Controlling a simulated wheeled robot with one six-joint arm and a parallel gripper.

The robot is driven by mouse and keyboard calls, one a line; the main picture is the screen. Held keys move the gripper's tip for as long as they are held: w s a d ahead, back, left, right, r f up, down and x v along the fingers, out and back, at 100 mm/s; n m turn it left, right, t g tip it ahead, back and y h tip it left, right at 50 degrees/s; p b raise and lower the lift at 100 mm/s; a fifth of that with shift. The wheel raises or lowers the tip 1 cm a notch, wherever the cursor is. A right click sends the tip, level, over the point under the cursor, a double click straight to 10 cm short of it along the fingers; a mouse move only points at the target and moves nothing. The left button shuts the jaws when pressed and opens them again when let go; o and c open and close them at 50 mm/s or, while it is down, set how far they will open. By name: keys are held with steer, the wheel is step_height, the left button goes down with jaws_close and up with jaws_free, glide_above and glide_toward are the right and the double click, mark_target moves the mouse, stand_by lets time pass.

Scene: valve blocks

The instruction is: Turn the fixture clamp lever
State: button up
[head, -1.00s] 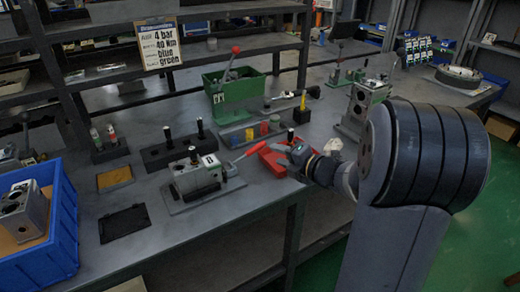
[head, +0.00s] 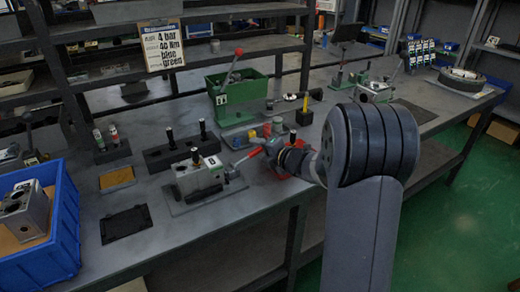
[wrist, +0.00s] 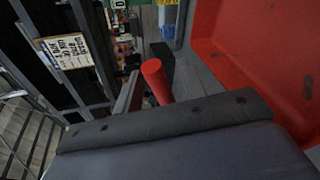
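A pale valve block (head: 198,178) sits in the fixture. My gripper (head: 268,148) is beside the handle's upper right end. Whether they touch is unclear. In the wrist view the red handle (wrist: 157,82) rises just beyond a dark bar of my gripper (wrist: 165,122). The finger gap is hidden in both views, so I cannot tell whether it is open or shut.
A red tray (wrist: 275,50) lies close beside my gripper. A green bin (head: 237,92) with another red-knobbed lever (head: 238,52) stands behind. Posts on a dark block (head: 172,155) stand behind the fixture. A blue crate (head: 60,240) is at left.

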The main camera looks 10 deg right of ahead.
jaws_close()
stand_by(0.3)
stand_by(0.3)
